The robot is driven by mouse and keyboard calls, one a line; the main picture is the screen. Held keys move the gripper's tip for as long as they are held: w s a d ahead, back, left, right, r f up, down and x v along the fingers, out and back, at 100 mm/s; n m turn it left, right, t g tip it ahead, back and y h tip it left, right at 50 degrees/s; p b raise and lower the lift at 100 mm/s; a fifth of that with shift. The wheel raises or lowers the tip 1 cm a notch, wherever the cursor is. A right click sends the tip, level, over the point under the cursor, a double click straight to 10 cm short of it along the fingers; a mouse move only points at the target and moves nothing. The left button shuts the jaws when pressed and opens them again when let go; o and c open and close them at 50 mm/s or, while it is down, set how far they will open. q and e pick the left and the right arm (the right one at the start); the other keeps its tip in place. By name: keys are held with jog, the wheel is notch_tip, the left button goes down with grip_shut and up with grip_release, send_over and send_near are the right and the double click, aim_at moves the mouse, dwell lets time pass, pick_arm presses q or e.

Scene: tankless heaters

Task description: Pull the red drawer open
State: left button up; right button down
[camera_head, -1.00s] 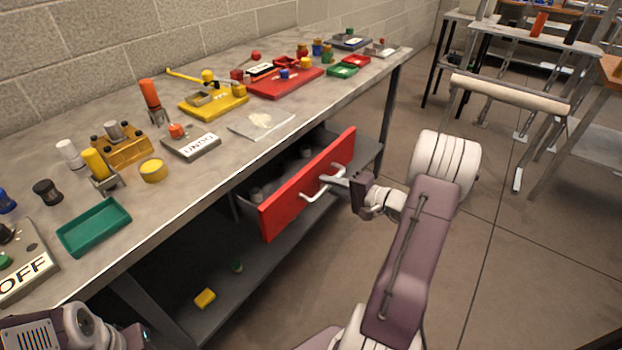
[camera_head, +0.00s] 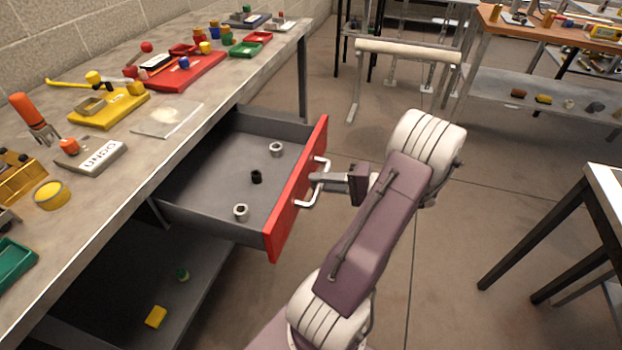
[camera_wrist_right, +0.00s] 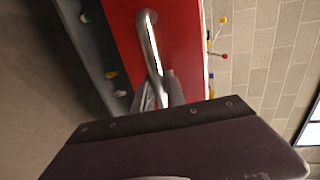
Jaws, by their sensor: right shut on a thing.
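The red drawer front (camera_head: 291,205) stands well out from under the workbench in the head view. The grey drawer tray (camera_head: 217,180) behind it shows a dark part and two light ring-shaped parts on its floor. My right gripper (camera_head: 322,178) is shut on the metal bar handle (camera_head: 305,201) of the drawer. In the right wrist view, the fingers (camera_wrist_right: 160,92) close around the handle (camera_wrist_right: 150,42), in front of the red panel (camera_wrist_right: 182,45). My left gripper is not in view.
The workbench top (camera_head: 135,178) holds trays, blocks and a yellow board (camera_head: 108,108). A lower shelf (camera_head: 205,262) carries a yellow block (camera_head: 156,317). Open floor (camera_head: 440,230) lies right of my right arm; another table (camera_head: 600,190) stands at the far right.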

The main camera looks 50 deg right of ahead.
jog(key=shift+s, duration=0.15)
jog(key=c, duration=1.4)
grip_release()
jog(key=shift+o, duration=0.2)
jog(key=p+v, duration=0.2)
jog(key=v, duration=0.7)
